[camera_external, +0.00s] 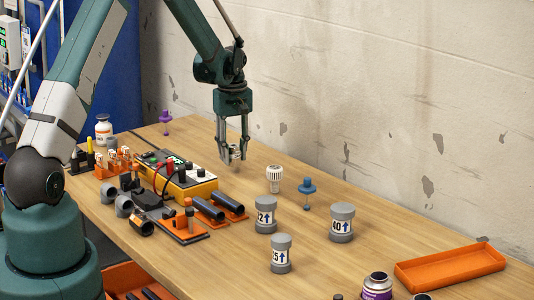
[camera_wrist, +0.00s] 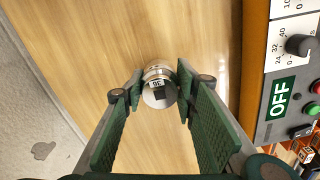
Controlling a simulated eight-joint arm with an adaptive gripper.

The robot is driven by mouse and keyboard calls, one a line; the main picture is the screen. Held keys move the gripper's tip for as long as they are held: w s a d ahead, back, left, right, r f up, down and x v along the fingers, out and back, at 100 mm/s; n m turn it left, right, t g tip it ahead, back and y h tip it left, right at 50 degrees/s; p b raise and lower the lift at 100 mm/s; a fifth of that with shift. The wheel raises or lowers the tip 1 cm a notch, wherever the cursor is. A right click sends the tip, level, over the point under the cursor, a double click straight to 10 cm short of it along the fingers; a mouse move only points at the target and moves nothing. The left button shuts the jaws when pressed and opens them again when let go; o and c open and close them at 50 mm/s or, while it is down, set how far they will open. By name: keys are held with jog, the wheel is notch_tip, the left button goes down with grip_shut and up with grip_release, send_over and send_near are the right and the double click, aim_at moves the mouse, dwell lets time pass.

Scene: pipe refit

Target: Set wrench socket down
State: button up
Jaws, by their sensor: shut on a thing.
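My gripper (camera_external: 234,146) is shut on the wrench socket (camera_external: 236,153), a small silvery cylinder. In the wrist view the socket (camera_wrist: 158,87) sits between the two green finger pads, showing a dark square hole and a small label that seems to read 30. In the external view my gripper holds the socket above the wooden table (camera_external: 340,262), behind the yellow device. The socket seems to be clear of the tabletop, but the exact gap is hard to tell.
A yellow device (camera_external: 180,181) with an OFF label (camera_wrist: 280,98) stands close by. A white ribbed part (camera_external: 274,176) and a blue valve-like part (camera_external: 307,190) stand right of my gripper. Grey labelled cylinders (camera_external: 341,223) stand nearer the front. An orange tray (camera_external: 450,265) is empty at right.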

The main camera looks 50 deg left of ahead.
aim_at(233, 145)
jog(key=shift+f, duration=1.05)
jog(key=shift+f, duration=0.15)
jog(key=o, duration=1)
notch_tip(233, 145, up, 12)
jog(key=shift+r+p, duration=0.15)
jog(key=shift+p, duration=0.25)
